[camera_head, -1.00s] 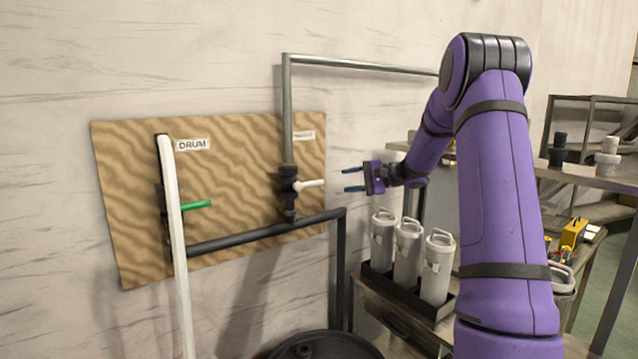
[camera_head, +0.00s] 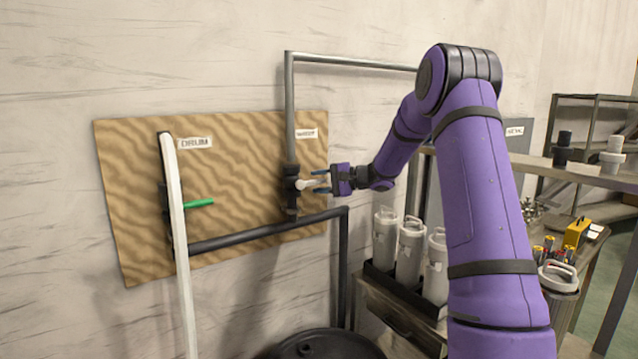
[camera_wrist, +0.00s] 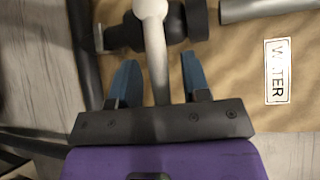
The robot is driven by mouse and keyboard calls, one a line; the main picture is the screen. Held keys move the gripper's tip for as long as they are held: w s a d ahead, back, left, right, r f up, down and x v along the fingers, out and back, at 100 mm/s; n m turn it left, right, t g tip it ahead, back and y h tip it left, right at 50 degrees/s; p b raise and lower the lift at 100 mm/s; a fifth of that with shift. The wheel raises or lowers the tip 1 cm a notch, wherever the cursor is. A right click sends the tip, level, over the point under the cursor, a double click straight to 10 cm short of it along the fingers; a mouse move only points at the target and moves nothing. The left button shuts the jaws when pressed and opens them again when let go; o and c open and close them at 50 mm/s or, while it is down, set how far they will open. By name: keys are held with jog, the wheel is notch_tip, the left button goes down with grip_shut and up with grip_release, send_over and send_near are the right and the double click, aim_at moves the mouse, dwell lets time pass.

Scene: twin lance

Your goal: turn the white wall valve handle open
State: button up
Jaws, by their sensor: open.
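The white valve handle (camera_head: 307,184) sticks out sideways to the right from the dark valve body (camera_head: 291,184) on the wall board. In the wrist view the white handle (camera_wrist: 156,55) runs between the two blue fingers. My gripper (camera_head: 321,182) is open, with one finger on each side of the handle. A label reading WATER (camera_wrist: 277,71) is beside this valve. The handle's outer end is hidden by the gripper body in the wrist view.
A green handle (camera_head: 199,203) sits by the DRUM label (camera_head: 195,143) on the board (camera_head: 240,150). A white hose (camera_head: 178,230) hangs at the left. Grey canisters (camera_head: 410,248) stand in a black tray below my arm. A black drum (camera_head: 330,345) is at the bottom.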

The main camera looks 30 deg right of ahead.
jog(key=shift+a, duration=0.1)
grip_shut()
